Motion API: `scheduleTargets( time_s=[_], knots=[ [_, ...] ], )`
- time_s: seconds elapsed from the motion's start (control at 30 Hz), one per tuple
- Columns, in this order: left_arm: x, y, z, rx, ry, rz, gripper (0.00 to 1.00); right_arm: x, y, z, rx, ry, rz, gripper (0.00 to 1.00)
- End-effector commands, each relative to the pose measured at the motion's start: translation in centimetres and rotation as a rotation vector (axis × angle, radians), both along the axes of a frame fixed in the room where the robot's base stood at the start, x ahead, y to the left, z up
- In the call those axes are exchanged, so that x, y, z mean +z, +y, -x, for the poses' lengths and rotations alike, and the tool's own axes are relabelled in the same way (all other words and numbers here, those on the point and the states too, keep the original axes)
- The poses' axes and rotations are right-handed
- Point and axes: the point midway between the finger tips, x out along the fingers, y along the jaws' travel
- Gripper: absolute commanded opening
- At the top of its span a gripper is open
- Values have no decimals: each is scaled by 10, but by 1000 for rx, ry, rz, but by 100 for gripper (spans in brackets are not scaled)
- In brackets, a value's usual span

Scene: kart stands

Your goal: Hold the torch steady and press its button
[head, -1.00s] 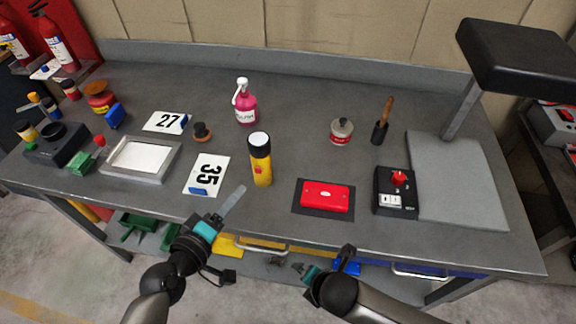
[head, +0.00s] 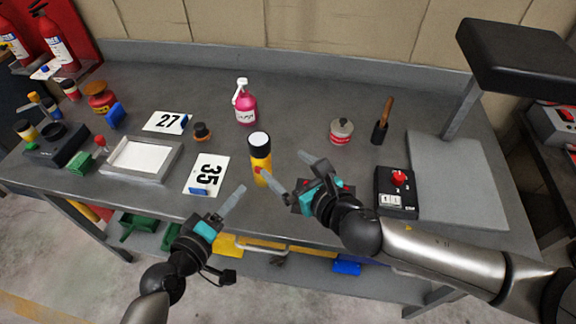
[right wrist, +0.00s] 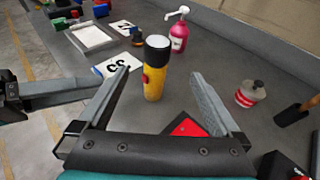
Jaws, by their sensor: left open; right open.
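The torch (head: 260,153) stands upright on the grey bench, yellow with a black and white head on top. Its red button (right wrist: 145,79) faces the front in the right wrist view, where the torch (right wrist: 157,72) shows beyond the open fingers. My right gripper (head: 293,172) is open and empty, just right of and in front of the torch, apart from it. It also shows in the right wrist view (right wrist: 162,88). My left gripper (head: 228,205) is near the bench's front edge, left of and below the torch, open and empty; only one finger shows clearly.
A red case (right wrist: 187,127) lies under my right gripper. A control box with a red knob (head: 397,190) stands to the right. Number cards (head: 209,172), a pink pump bottle (head: 245,104) and a red-and-white tin (head: 341,131) stand around the torch. Bench between them is clear.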

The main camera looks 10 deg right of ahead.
Motion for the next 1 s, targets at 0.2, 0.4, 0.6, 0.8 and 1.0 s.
scheduleTargets(
  time_s=[0.2, 0.4, 0.6, 0.8, 1.0],
  knots=[
    [0, 0, 0, 0, 0, 0, 50, 1, 5, -5, 32, -12, -18, 100],
    [0, 0, 0, 0, 0, 0, 50, -6, 16, -25, 31, -11, -20, 100],
    [0, 0, 0, 0, 0, 0, 50, -16, 28, -50, 31, -9, -19, 100],
    [0, 0, 0, 0, 0, 0, 50, -24, 40, -73, 30, -10, -19, 100],
    [0, 0, 0, 0, 0, 0, 50, -31, 51, -95, 29, -9, -20, 100]
  ],
)
